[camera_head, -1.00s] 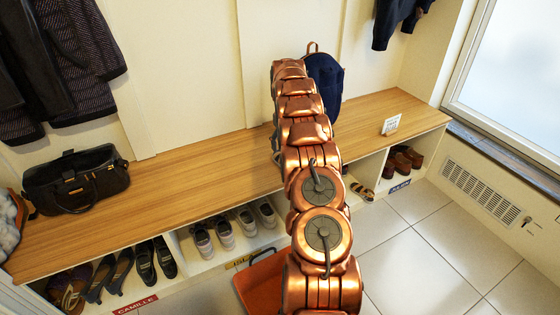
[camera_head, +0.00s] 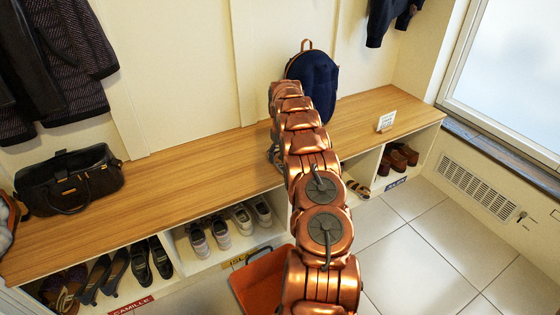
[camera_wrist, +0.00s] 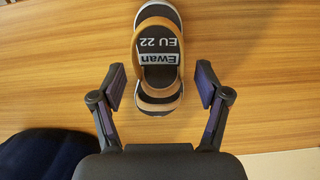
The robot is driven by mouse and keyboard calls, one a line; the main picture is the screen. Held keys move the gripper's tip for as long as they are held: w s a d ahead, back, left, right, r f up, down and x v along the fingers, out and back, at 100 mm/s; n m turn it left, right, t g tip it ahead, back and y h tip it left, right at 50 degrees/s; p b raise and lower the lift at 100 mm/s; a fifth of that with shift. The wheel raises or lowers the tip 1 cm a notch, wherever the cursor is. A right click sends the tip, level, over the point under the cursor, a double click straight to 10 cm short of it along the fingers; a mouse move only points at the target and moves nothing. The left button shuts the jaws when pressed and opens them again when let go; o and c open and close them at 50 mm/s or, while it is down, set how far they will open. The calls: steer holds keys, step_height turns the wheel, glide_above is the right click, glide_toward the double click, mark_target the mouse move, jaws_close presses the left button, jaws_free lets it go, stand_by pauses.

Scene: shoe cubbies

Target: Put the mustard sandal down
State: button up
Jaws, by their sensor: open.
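The mustard sandal (camera_wrist: 177,52) lies on the wooden bench top (camera_wrist: 60,60) in the wrist view. It has mustard straps, a dark sole and a white label reading "Ewan EU 22". My gripper (camera_wrist: 161,84) is open, with one finger on each side of the sandal's near end and visible gaps between fingers and sandal. In the head view my copper arm hides this sandal and most of the gripper.
A navy backpack (camera_head: 314,84) stands on the bench behind my arm. A black bag (camera_head: 70,180) is at the left, a small white card (camera_head: 386,121) at the right. Shoes fill cubbies below, including strappy sandals (camera_head: 357,188). An orange bin (camera_head: 262,278) stands in front.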

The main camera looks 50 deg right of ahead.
steer(key=shift+f, duration=0.55)
steer(key=shift+c, duration=0.2)
steer(key=c, duration=1.3)
